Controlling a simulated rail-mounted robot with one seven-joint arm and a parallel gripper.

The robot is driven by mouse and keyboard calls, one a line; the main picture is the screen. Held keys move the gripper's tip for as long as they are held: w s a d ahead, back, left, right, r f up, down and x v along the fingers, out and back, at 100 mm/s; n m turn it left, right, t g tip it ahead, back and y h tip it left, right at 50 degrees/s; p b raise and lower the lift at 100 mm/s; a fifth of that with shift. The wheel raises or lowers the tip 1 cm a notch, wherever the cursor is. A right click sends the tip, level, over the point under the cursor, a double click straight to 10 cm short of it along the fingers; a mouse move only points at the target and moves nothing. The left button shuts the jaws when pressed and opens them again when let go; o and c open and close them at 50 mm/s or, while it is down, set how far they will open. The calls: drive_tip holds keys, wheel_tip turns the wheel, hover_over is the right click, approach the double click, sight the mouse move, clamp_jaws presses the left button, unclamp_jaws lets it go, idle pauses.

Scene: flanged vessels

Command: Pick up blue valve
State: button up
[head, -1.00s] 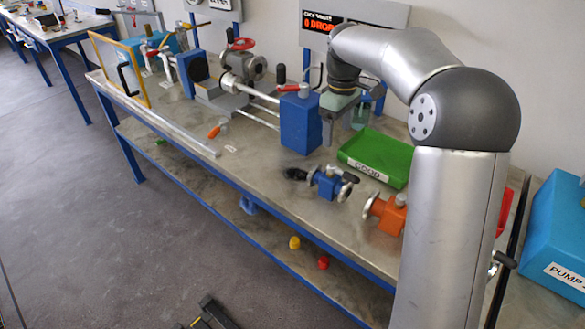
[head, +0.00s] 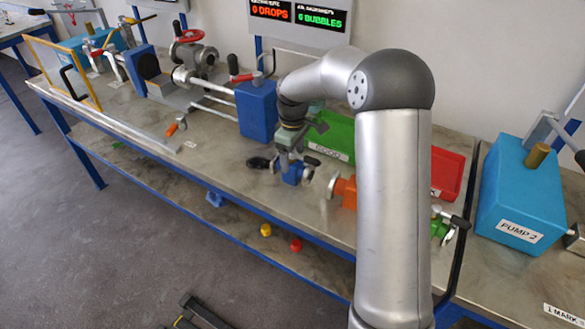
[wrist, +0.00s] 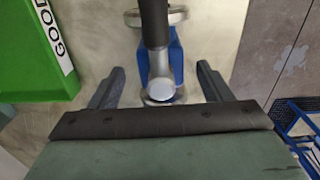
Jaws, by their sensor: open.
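The blue valve (head: 291,173) has metal flanges and a black lever handle. It sits on the metal bench in front of the green tray, and it shows in the wrist view (wrist: 177,62), partly covered by its dark handle and round metal cap. My gripper (head: 290,158) is directly over the valve, pointing down. In the wrist view its two fingers (wrist: 160,80) are apart, one on each side of the valve, with gaps on both sides. I cannot tell how far down they reach.
The green tray (head: 336,149) marked GOOD lies just behind the valve. An orange valve (head: 347,190) stands close on its right, and a tall blue block (head: 256,108) stands behind left. A red tray (head: 447,172) is right of my arm. The bench's front edge is near.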

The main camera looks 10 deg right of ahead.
sight(292, 160)
wheel_tip(292, 160, down, 4)
drive_tip(key=shift+r, duration=0.25)
drive_tip(key=shift+c, duration=0.3)
clamp_jaws()
drive_tip(key=shift+r, duration=0.1)
drive_tip(key=shift+r, duration=0.15)
